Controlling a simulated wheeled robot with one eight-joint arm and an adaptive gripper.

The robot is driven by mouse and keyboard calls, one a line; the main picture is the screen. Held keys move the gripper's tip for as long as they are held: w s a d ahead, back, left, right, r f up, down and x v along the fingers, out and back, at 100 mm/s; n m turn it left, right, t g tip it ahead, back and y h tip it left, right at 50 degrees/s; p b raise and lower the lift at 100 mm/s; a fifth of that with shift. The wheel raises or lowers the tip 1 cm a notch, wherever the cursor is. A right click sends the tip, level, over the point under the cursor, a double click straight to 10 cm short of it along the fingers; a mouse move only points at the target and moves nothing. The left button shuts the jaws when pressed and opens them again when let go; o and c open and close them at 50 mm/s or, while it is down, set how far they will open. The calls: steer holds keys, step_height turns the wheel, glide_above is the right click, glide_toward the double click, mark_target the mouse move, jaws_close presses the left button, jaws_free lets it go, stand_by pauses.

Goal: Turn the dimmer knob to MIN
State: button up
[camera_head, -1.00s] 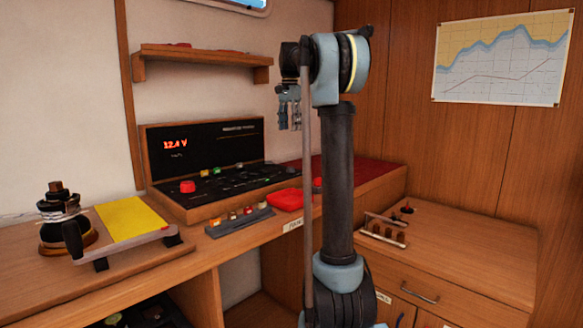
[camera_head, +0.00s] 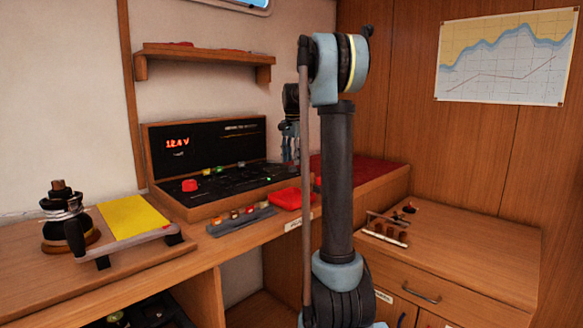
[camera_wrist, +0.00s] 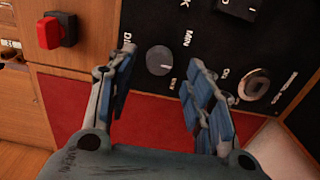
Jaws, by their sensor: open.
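The dimmer knob (camera_wrist: 159,60) is a round grey dial on the black panel (camera_wrist: 190,22) in the wrist view, with "DIM" and "MIN" lettering beside it. A thin line shows on its face. My gripper (camera_wrist: 160,68) is open, and the knob appears between its two blue-padded fingers in the picture. I cannot tell how far the fingertips are from the panel or whether they touch the knob. In the head view my gripper (camera_head: 290,150) hangs pointing down over the right end of the wooden-framed panel (camera_head: 205,158); the knob is not discernible there.
A round metal-rimmed fitting (camera_wrist: 255,85) sits right of the knob on the panel. A red block-shaped part (camera_wrist: 50,32) is at upper left. Red matting (camera_wrist: 70,100) lies beside the panel. In the head view, a grey strip with coloured pieces (camera_head: 240,222) lies in front of the panel.

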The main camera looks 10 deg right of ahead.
mark_target(293, 169)
steer(key=shift+f, duration=1.55)
steer(key=c, duration=1.1)
